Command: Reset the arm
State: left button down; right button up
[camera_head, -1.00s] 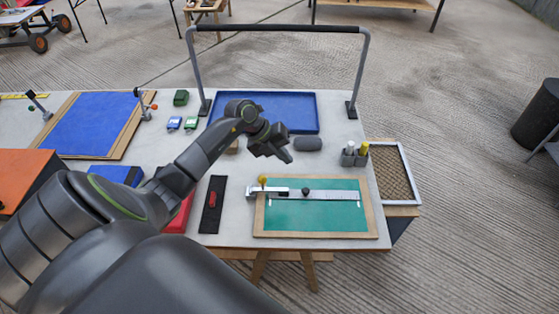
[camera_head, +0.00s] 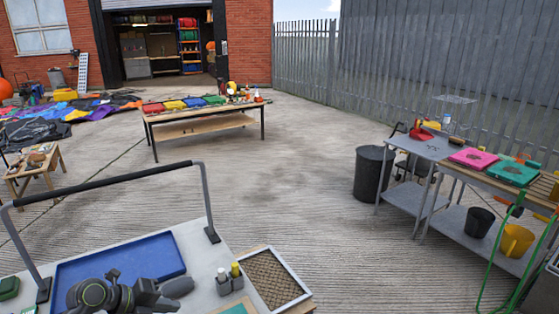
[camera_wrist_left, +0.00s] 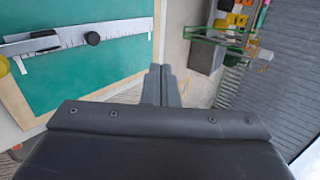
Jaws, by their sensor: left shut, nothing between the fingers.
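My left arm (camera_head: 95,295) shows at the bottom left edge of the head view, its dark wrist over the near workbench. Its lower part is cut off by the frame. In the left wrist view my left gripper (camera_wrist_left: 161,85) has its two fingers together, with nothing held. It points past the right edge of a wood-framed green board (camera_wrist_left: 112,50). A metal ruler (camera_wrist_left: 75,45) with a black knob lies on that board. My right gripper is in neither view.
A table of coloured trays (camera_head: 205,113) stands further back. Open concrete (camera_head: 280,175) lies between it and the right-hand tables.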

pick_arm(q)
jog(key=d+r+n+t+h, duration=0.3)
jog(key=d+r+n+t, duration=0.15)
jog(key=r+t, duration=0.4)
jog(key=s+a+r+n+t+y, duration=0.45)
jog(key=a+n+t+y, duration=0.3)
jog(key=n+y, duration=0.55)
jog(key=s+a+f+n+g+y, duration=0.45)
jog(key=s+f+n+g, duration=0.2)
jog(key=n, duration=0.25)
jog(key=s+d+f+n+g+h, duration=0.25)
jog(key=s+f+g, duration=0.35)
jog(key=s, duration=0.4)
jog(key=s+d+f+n+g+h, duration=0.15)
jog(key=s+d+f+g, duration=0.35)
jog(key=s, duration=0.6)
notch_tip(320, 180, down, 29)
jog(key=a+g+h+b, duration=0.1)
jog(key=a+g+b, duration=0.1)
jog(key=a, duration=0.1)
jog(key=s+d+f+g+b, duration=0.1)
jog(key=s+d+f, duration=0.1)
jog(key=s+f, duration=1.3)
jog(key=shift+f+h, duration=0.35)
